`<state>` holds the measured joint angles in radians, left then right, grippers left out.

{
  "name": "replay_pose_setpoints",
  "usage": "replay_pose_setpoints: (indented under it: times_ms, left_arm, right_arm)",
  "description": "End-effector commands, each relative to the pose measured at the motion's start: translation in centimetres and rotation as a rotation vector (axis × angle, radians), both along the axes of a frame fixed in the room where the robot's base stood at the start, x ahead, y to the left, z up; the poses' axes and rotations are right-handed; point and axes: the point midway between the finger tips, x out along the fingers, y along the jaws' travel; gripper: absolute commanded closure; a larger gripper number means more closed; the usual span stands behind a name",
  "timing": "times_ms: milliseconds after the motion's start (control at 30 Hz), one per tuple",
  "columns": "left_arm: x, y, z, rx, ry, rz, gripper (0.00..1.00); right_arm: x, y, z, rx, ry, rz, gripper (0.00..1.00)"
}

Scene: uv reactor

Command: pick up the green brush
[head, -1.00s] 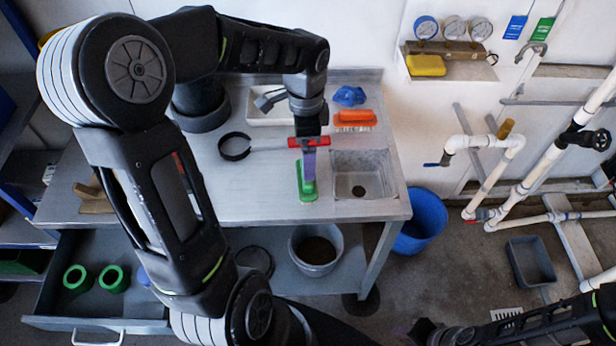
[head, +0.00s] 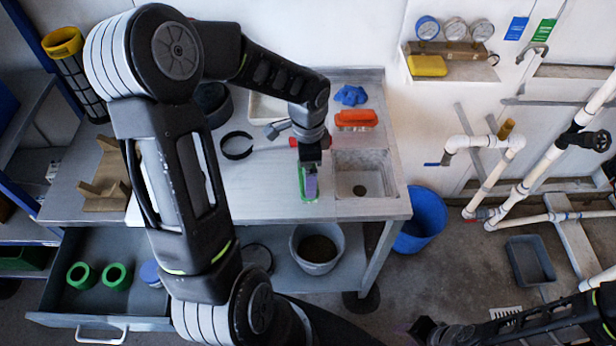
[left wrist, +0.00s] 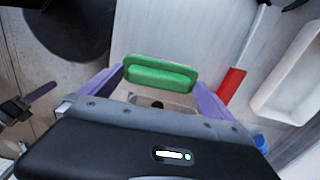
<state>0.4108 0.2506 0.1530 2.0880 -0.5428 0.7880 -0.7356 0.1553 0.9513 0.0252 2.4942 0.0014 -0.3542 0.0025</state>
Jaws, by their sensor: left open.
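The green brush (head: 301,184) lies on the metal worktop just left of the sink, partly hidden by my left gripper (head: 310,185). In the left wrist view the green brush (left wrist: 160,72) shows as a long green block lying across the space between the purple fingers of my left gripper (left wrist: 160,80). These fingers are apart, one near each end of it; I cannot tell if they touch it. My right gripper (head: 424,329) is low in the head view, dark and far from the brush, its jaws unclear.
A red-handled tool (left wrist: 232,82) lies close to the brush. The sink (head: 365,160) is right of it. An orange brush (head: 356,118) and blue cloth (head: 350,95) lie behind. A black ring (head: 237,145) lies left. An open drawer (head: 140,324) juts out below.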

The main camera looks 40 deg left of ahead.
Motion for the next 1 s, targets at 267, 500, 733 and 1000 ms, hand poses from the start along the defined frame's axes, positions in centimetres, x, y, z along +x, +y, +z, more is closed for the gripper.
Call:
replay_pose_setpoints:
  times_ms: [267, 500, 733, 1000]
  left_arm:
    - [0.01, 0.01, -0.09, 0.001, -0.001, 0.0, 0.0]
    - [0.02, 0.01, -0.06, 0.001, -0.001, 0.0, 0.0]
    - [0.02, 0.01, -0.05, 0.001, -0.001, 0.0, 0.12]
    - [0.02, 0.01, -0.05, 0.001, -0.001, 0.0, 0.34]
  right_arm:
    - [-0.01, -0.01, -0.03, 0.0, 0.0, 0.0, 0.64]
    - [-0.02, 0.0, -0.02, 0.0, 0.0, 0.0, 0.64]
    - [-0.01, 0.0, -0.01, 0.0, 0.0, 0.0, 0.64]
    - [-0.01, 0.0, -0.01, 0.0, 0.0, 0.0, 0.64]
